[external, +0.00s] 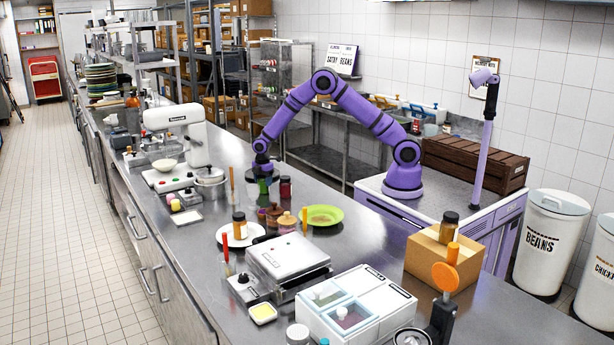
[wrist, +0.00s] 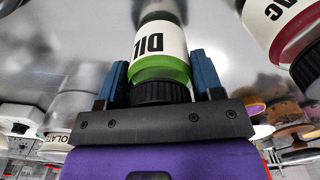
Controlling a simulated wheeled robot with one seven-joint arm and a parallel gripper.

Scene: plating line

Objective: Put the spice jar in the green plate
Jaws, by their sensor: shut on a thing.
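My gripper (external: 262,170) is shut on a spice jar (external: 264,186) with green contents, near the middle of the counter. In the wrist view, my gripper (wrist: 157,88) has its blue fingers on both sides of the jar's black cap, and the white label of the jar (wrist: 158,45) reads "DIL". I cannot tell whether the jar touches the counter. The green plate (external: 323,215) lies to the right and nearer the camera; its visible surface looks empty.
A red jar (external: 285,188) stands close beside the held jar; a labelled one also shows in the wrist view (wrist: 275,25). Brown lidded pots (external: 274,215) stand between the held jar and the green plate. A white plate (external: 240,236) carries another jar. A grey press (external: 288,260) stands in front.

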